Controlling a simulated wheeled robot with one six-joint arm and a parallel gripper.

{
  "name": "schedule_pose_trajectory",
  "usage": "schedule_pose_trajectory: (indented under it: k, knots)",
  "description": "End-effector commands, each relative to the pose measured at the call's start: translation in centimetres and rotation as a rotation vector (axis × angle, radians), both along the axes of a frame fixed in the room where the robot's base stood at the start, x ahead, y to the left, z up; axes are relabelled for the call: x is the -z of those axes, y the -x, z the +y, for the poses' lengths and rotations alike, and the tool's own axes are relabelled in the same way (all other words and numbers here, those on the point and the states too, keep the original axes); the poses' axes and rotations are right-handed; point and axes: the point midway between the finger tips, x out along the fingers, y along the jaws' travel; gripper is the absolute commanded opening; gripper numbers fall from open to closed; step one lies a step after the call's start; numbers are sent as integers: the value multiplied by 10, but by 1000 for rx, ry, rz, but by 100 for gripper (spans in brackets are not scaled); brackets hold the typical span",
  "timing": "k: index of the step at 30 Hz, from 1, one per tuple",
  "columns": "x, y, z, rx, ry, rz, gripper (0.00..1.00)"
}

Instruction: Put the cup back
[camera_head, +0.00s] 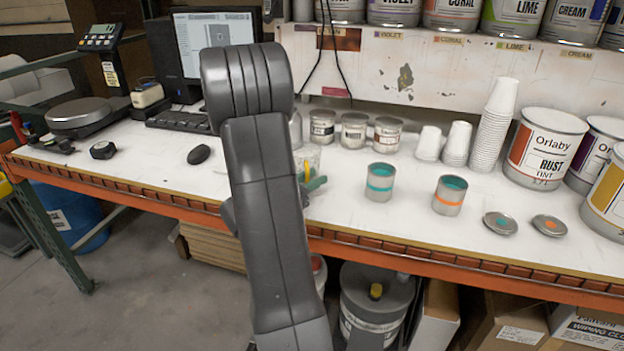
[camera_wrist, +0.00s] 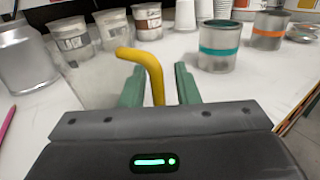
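A clear cup (camera_head: 311,155) stands at the counter's front, partly hidden behind my arm. It is faint and see-through in the wrist view (camera_wrist: 95,85). A bent yellow handle (camera_wrist: 155,75) shows beside it and seems to belong to it; the join is hard to make out. My gripper (camera_wrist: 160,85) has green fingers, one on each side of the handle, with a visible gap on both sides. The gripper looks open around the handle, not closed on it. In the head view my arm hides most of the gripper; a green fingertip (camera_head: 318,183) shows.
A teal-banded can (camera_head: 380,183) and an orange-banded can (camera_head: 449,195) stand to the right, with two lids (camera_head: 500,223) beyond. Small tins (camera_head: 354,130), stacked white paper cups (camera_head: 492,130) and large paint cans (camera_head: 543,148) line the back. A mouse (camera_head: 199,154) lies left.

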Motion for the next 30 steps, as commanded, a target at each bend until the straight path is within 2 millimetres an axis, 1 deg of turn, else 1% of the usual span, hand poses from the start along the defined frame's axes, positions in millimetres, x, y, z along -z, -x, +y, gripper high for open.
schedule_pose_trajectory:
  k: [8,12,17,30]
  knots:
    - [-1,0,0,0,0,0,31]
    - [-6,0,0,0,0,0,31]
    - [-3,13,18,-5,1,-1,31]
    - [-3,59,71,-5,0,0,31]
